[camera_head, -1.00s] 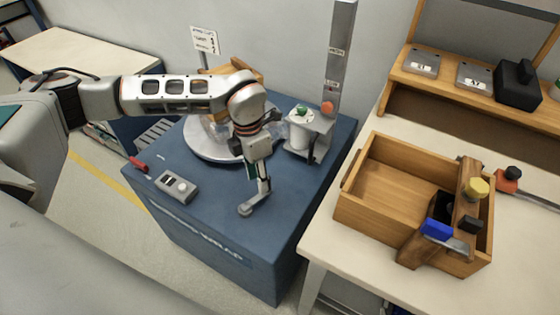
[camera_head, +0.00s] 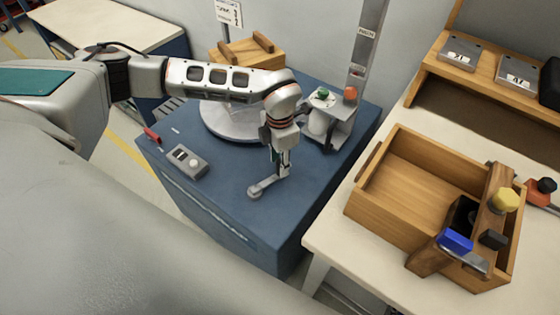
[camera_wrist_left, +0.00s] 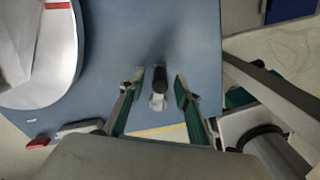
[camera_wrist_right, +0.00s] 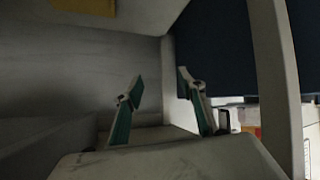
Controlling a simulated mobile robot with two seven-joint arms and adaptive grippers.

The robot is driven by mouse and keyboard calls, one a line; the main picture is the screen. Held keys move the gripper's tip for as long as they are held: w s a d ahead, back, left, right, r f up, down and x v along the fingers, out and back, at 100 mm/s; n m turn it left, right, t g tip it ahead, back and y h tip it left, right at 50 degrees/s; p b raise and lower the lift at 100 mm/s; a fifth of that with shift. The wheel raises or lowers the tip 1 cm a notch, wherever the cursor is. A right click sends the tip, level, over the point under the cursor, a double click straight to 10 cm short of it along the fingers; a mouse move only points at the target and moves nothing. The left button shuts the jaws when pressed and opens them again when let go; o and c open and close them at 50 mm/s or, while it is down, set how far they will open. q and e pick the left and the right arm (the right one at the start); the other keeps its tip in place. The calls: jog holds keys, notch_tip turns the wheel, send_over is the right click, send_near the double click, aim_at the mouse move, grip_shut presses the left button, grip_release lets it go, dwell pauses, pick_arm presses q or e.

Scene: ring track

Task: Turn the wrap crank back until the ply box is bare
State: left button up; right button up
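The wrap crank (camera_head: 265,187) is a grey arm on the blue wrapper's top, with its round hub at the front. Its dark upright handle (camera_wrist_left: 161,77) shows in the left wrist view. My left gripper (camera_head: 283,155) is over the handle end; in the left wrist view its fingers (camera_wrist_left: 158,85) stand open either side of the handle, with gaps. The wooden ply box (camera_head: 240,53) shows above my left arm, over the pale round turntable (camera_head: 228,128); my arm hides its lower part, and I cannot tell what film covers it. My right gripper (camera_wrist_right: 158,90) is open and empty.
A grey control box (camera_head: 187,161) and a red lever (camera_head: 152,135) are on the wrapper's left. A film post and carriage (camera_head: 330,115) stand at its back right. An open wooden crate (camera_head: 385,215) with tools is on the right table.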

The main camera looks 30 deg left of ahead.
pick_arm(q)
grip_shut()
jog(key=shift+d+r+m+p, duration=0.2)
jog(key=shift+d+m+p, duration=0.1)
jog(key=shift+p, duration=0.3)
jog(key=shift+s+d+f+m+p, duration=0.1)
jog(key=shift+s+d+m+p, duration=0.15)
jog(key=shift+m+p, duration=0.2)
jog(key=shift+s+d+f, duration=0.15)
jog(key=shift+s+d, duration=0.05)
grip_release()
jog(key=shift+w+a, duration=0.1)
jog(key=shift+a, duration=0.05)
pick_arm(e)
jog(key=shift+s+a+r, duration=0.3)
jog(key=shift+s+r, duration=0.05)
jog(key=shift+r, duration=0.35)
jog(key=shift+w+d, duration=0.1)
